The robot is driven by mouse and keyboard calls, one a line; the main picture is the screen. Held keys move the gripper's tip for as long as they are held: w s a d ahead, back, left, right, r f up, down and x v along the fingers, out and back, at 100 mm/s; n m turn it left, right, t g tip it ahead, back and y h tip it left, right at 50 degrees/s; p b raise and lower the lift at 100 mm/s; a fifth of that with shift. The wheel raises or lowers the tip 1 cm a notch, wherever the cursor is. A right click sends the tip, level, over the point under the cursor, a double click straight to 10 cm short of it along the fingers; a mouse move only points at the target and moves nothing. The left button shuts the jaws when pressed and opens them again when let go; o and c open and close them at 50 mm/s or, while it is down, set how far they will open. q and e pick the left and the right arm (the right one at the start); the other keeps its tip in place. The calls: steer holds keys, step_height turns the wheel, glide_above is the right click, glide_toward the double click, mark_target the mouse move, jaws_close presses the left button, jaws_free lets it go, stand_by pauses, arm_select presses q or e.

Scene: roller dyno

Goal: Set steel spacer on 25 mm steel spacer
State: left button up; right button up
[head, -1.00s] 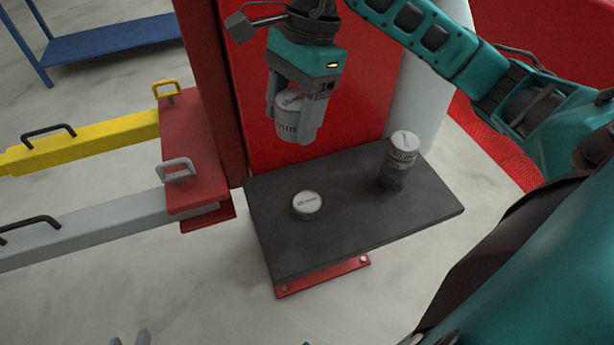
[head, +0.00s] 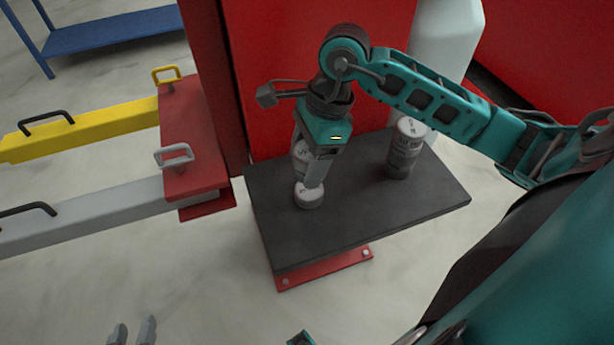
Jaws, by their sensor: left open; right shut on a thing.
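My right gripper (head: 311,172) is shut on a grey steel spacer (head: 299,152), a printed cylinder that the fingers partly hide. A short, pale-topped steel disc, which looks like the 25 mm steel spacer (head: 308,197), lies on the dark plate near its left side. The held spacer is just above and slightly behind this disc in the picture; I cannot tell whether they touch. The fingertips overlap the disc's upper edge. My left gripper (head: 132,333) is at the bottom left edge, only its two fingertips in view, apart and empty.
A taller stack of grey spacers (head: 404,150) stands on the dark plate (head: 350,222), to the right. A red post rises behind the plate. Yellow and grey beams (head: 80,133) with handles reach in from the left. The plate's front is clear.

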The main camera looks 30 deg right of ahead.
steer(key=shift+f, duration=0.55)
step_height(320, 180, down, 4)
steer(key=shift+b, duration=0.35)
steer(key=shift+f, duration=0.15)
steer(key=o, duration=1.3)
steer(key=shift+r, duration=0.25)
steer(key=p+v, duration=0.1)
steer(key=v, duration=0.9)
steer(key=shift+r+p, duration=0.3)
steer(key=shift+s+d+r, duration=0.15)
steer(key=shift+d+r, duration=0.1)
steer(key=shift+r, duration=0.4)
